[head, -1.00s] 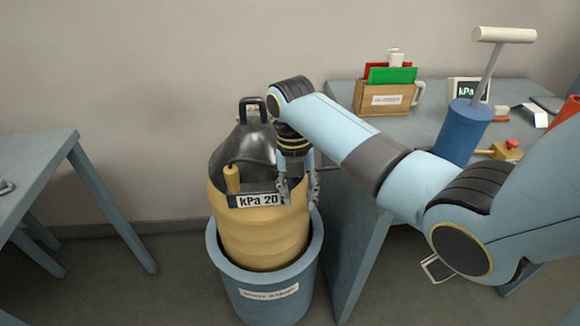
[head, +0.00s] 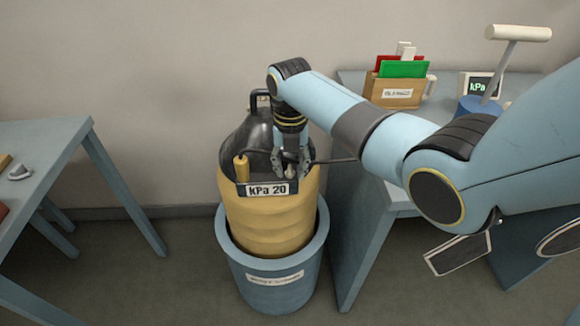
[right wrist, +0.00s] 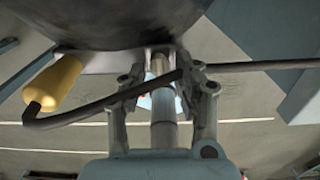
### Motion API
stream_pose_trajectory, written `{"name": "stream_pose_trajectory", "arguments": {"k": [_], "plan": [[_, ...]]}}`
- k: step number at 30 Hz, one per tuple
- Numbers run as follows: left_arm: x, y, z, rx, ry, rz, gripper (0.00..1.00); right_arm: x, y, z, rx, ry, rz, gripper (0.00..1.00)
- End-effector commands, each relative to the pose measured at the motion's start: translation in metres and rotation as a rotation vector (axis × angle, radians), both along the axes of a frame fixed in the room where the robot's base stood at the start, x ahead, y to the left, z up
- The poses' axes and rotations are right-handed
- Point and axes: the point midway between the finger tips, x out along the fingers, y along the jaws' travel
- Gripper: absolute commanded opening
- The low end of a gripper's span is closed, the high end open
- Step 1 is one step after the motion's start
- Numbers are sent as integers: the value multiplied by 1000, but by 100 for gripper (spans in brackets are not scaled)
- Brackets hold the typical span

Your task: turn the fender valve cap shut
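The fender (head: 270,215) is a yellow ribbed body with a black top and a "kPa 20" plate (head: 267,189). My right gripper (head: 290,166) points down just above the plate. In the right wrist view a pale metal post (right wrist: 163,125), seemingly the valve cap part, stands between the fingers of this gripper (right wrist: 165,78). Narrow gaps show on both sides, and contact at the tips is unclear. A dark bent rod (right wrist: 95,108) runs across the fingers. A yellow grip (head: 241,167) is at its left end; it also shows in the right wrist view (right wrist: 54,82). My left gripper is not in view.
The fender stands in a blue bucket (head: 231,250). A table (head: 375,205) at the right carries a file box (head: 395,94), a pump (head: 480,104) and a kPa display (head: 481,85). Another table (head: 40,150) is at the left. Floor is free between the left table and bucket.

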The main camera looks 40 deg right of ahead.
Motion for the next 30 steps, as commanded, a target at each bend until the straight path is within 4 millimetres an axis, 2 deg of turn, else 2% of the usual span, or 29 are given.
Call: {"name": "stream_pose_trajectory", "arguments": {"k": [8, 16, 30], "plan": [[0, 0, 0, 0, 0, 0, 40, 0, 0, -2, 0, 0, 0, 32], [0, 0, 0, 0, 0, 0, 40, 0, 0, -2, 0, 0, 0, 0], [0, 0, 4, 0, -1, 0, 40, 0, 0, -1, 0, 0, -39, 0]]}}
